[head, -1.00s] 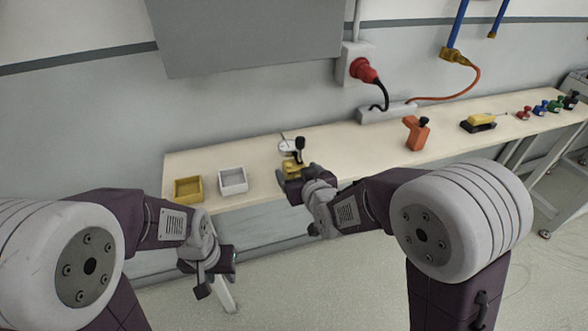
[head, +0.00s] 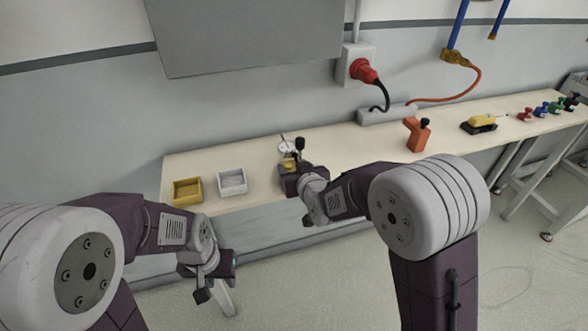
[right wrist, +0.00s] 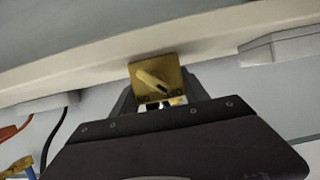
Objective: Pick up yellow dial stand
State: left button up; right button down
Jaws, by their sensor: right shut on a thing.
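The yellow dial stand (head: 289,165) is at the front part of the bench, with a white round dial and a dark upright post above its yellow part. My right gripper (head: 290,174) is shut on it and hides much of its lower part. In the right wrist view, the square yellow part (right wrist: 146,70) shows between the two grey fingers of my right gripper (right wrist: 158,96). I cannot tell whether the stand is clear of the bench top. My left gripper (head: 217,279) hangs below the bench's front edge, open and empty.
A yellow tray (head: 187,203) and a white tray (head: 232,193) stand left of the stand on the bench (head: 350,145). To the right are an orange tool (head: 417,135), a yellow-and-black device (head: 480,123) and several small coloured pieces. A power strip (head: 386,114) lies along the wall.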

aim_at(291, 151)
jog(key=shift+r, duration=0.25)
notch_tip(291, 151, up, 4)
jog(key=shift+r+p, duration=0.15)
jog(key=shift+p, duration=0.75)
jog(key=w+d+r+p, duration=0.2)
jog(key=d+r+p, duration=0.2)
jog(key=d, duration=0.7)
notch_tip(291, 151, up, 3)
jog(key=shift+w+d+f, duration=0.2)
jog(key=shift+w, duration=0.2)
